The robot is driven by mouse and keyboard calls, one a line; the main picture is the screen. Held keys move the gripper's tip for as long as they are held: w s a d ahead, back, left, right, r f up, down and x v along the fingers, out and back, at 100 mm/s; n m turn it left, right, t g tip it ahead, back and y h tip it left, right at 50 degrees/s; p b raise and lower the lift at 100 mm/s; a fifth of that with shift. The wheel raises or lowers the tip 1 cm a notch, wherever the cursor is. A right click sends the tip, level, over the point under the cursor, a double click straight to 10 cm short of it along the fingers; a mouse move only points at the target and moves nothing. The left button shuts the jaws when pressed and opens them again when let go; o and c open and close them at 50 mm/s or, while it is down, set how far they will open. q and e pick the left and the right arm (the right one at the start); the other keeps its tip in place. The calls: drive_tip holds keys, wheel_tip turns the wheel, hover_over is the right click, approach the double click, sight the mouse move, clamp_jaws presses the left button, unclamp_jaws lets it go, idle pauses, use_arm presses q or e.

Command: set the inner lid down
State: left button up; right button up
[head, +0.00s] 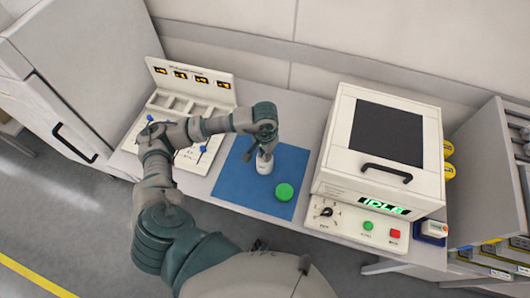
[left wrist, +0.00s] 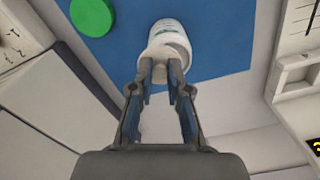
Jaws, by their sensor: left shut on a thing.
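My left gripper (head: 264,146) is over the blue mat, right at the top of a white jar (head: 265,166). In the left wrist view its fingertips (left wrist: 161,70) are closed together on a small pale grey piece (left wrist: 160,74), which looks like the inner lid, at the near side of the jar's rim (left wrist: 170,38). I cannot tell whether that piece touches the jar. The jar stands upright on the mat. A round green lid (head: 284,192) lies flat on the mat beside the jar, and it also shows in the left wrist view (left wrist: 93,16). My right gripper is not in view.
The blue mat (head: 236,187) has bare room left of and in front of the jar. A white machine (head: 333,160) with an IDLE display stands close on the right. A white compartment tray (head: 180,103) is on the left. A shelf trolley (head: 486,190) stands far right.

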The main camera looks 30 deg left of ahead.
use_arm(q)
drive_tip(key=shift+w+a+f, duration=0.1)
drive_tip(key=shift+w+a, duration=0.1)
drive_tip(key=shift+w, duration=0.65)
drive_tip(key=f, duration=0.1)
drive_tip(key=a+f, duration=0.1)
drive_tip(key=f, duration=0.1)
drive_tip(key=shift+a+f, duration=0.25)
drive_tip(key=shift+f, duration=0.15)
clamp_jaws()
drive_tip(key=shift+s, duration=0.15)
drive_tip(key=shift+o, duration=1.6)
unclamp_jaws()
drive_tip(key=shift+d, duration=0.15)
drive_tip(key=o, duration=0.4)
drive_tip(key=shift+d, duration=0.4)
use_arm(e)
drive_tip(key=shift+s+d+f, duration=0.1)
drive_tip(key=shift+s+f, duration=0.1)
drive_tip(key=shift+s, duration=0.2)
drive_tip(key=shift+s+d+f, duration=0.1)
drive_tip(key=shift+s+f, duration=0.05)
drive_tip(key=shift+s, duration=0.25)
use_arm(q)
drive_tip(key=shift+a, duration=0.1)
